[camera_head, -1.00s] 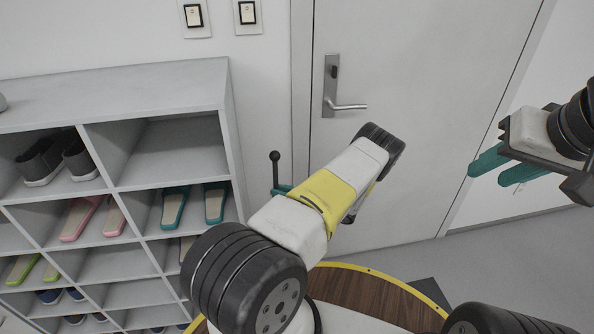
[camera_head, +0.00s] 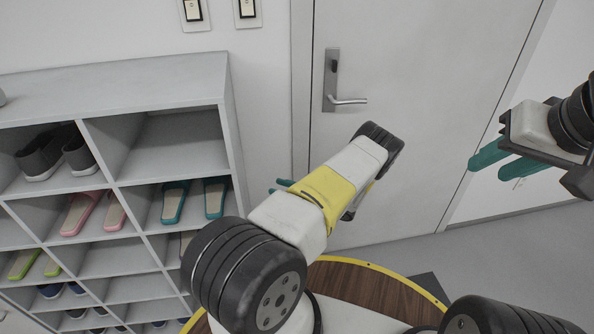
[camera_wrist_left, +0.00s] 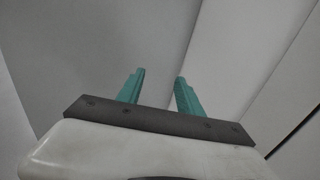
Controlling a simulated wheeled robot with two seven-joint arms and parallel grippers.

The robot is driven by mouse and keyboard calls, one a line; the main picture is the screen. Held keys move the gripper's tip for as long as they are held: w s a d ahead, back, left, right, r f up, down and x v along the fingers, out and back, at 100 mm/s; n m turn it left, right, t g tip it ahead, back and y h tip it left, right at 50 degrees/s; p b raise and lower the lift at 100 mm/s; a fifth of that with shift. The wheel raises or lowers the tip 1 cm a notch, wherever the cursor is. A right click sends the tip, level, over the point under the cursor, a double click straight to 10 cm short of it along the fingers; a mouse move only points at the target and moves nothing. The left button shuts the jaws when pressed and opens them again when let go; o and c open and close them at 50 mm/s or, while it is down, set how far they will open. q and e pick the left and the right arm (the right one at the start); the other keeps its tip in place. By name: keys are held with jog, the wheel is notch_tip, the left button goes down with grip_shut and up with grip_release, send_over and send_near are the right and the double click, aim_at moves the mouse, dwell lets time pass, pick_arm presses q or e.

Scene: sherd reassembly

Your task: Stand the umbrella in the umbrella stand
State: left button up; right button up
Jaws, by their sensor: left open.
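My left gripper (camera_head: 282,186) is mostly hidden behind my own forearm in the head view, with only its teal fingers showing beside the shoe shelf. In the left wrist view the left gripper (camera_wrist_left: 159,82) is open, with nothing between its fingers. Neither the umbrella nor the umbrella stand can be made out now; my left arm covers part of the floor by the wall.
A grey shoe shelf (camera_head: 170,75) with shoes and slippers stands at the left. A closed grey door (camera_head: 430,80) with a lever handle (camera_head: 345,100) is ahead. Grey floor (camera_head: 500,240) is clear at the right.

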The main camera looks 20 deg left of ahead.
pick_arm(q)
jog(key=d, duration=0.7)
jog(key=shift+s+d, duration=0.15)
jog(key=shift+d, duration=0.25)
dwell(0.4)
jog(key=s+d+r+n+g+h, duration=0.15)
jog(key=r+n+h, duration=0.25)
jog(key=r, duration=0.4)
jog(key=s+d+r+n+g+h, duration=0.1)
jog(key=s+r+n+h, duration=0.25)
jog(key=r, duration=0.45)
jog(key=s+d+r+n+g+h, duration=0.15)
jog(key=r+n+h, duration=0.3)
jog(key=r, duration=0.45)
jog(key=s+d+r+n+t+h, duration=0.3)
jog(key=s+d+r+t+h, duration=0.1)
jog(key=s+r, duration=0.5)
jog(key=s+d+r+n+t+h, duration=0.2)
jog(key=s+d+r+t+h, duration=0.2)
jog(key=s+r, duration=0.5)
jog(key=shift+s+d+r+n+t, duration=0.15)
jog(key=shift+s+r+n+t, duration=0.25)
jog(key=shift+t, duration=0.4)
